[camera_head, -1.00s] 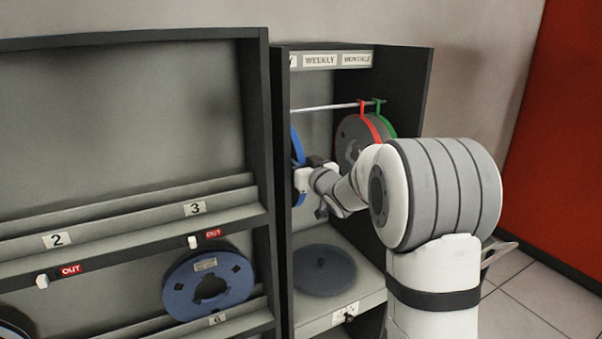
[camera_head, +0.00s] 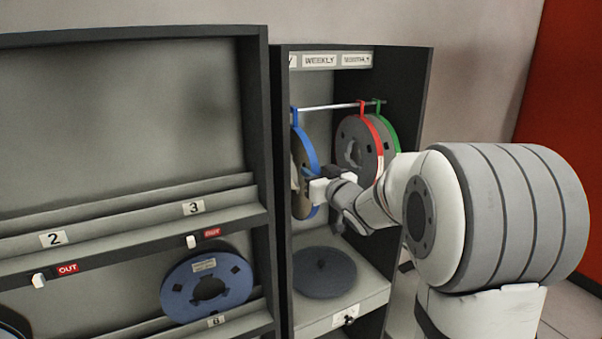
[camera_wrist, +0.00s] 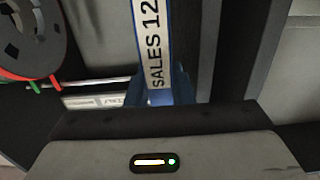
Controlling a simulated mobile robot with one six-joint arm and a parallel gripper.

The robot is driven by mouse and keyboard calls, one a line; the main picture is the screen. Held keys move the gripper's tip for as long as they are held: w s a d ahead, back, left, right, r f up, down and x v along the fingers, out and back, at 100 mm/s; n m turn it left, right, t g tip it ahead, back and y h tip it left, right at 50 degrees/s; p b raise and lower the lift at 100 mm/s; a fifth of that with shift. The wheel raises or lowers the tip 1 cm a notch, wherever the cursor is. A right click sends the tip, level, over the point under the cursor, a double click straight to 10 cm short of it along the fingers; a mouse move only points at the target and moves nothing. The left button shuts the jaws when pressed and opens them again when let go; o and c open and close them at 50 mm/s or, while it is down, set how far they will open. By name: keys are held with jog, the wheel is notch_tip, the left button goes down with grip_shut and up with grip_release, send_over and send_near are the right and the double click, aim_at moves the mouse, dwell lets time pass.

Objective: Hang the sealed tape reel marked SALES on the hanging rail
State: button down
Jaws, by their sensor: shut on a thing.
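The SALES tape reel, with a blue rim band (camera_head: 308,153), hangs upright at the left of the open cabinet. Its white label reading "SALES 12" (camera_wrist: 152,45) shows in the wrist view. A blue hook tops the reel at the hanging rail (camera_head: 335,106); I cannot tell whether the hook bears on the rail. My gripper (camera_head: 316,190) is shut on the reel's edge from the right; its fingertips are partly hidden. A red-banded reel (camera_head: 354,146) and a green-hooked one (camera_head: 390,136) hang at the rail's right end.
A dark round disc (camera_head: 325,272) lies on the cabinet's lower shelf. Labels (camera_head: 320,61) run along the cabinet top. The rack at left holds a blue reel (camera_head: 180,290). Its dark side post (camera_head: 258,150) stands close to the cabinet's left side.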

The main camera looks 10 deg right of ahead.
jog(key=v, duration=1.3)
jog(key=shift+s+r+p, duration=0.15)
jog(key=shift+s+p, duration=0.15)
jog(key=shift+s, duration=0.05)
dwell(0.4)
jog(key=shift+d, duration=0.15)
